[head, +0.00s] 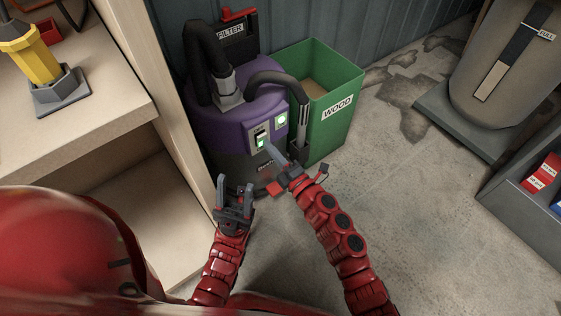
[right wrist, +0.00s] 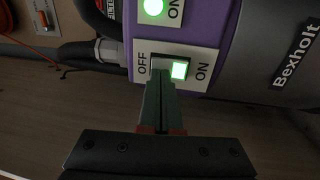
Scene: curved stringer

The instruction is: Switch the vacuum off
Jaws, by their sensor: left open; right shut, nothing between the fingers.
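The purple and dark grey vacuum (head: 232,110) stands on the floor beside the shelf. Its rocker switch (head: 261,138) sits on a pale plate on the front. In the right wrist view the plate is marked OFF and ON, and the switch (right wrist: 180,70) glows green at the ON end. My right gripper (head: 271,149) is shut and empty, its tips at the switch. In the right wrist view its fingertips (right wrist: 161,78) cover part of the OFF end; whether they touch it I cannot tell. My left gripper (head: 236,184) is open and empty, below and left of the switch.
A round green light (right wrist: 154,7), also marked ON, sits beside the switch. Black hoses (head: 272,78) run over the vacuum. A green WOOD bin (head: 338,86) stands right behind it, and a wooden shelf (head: 150,60) on the left.

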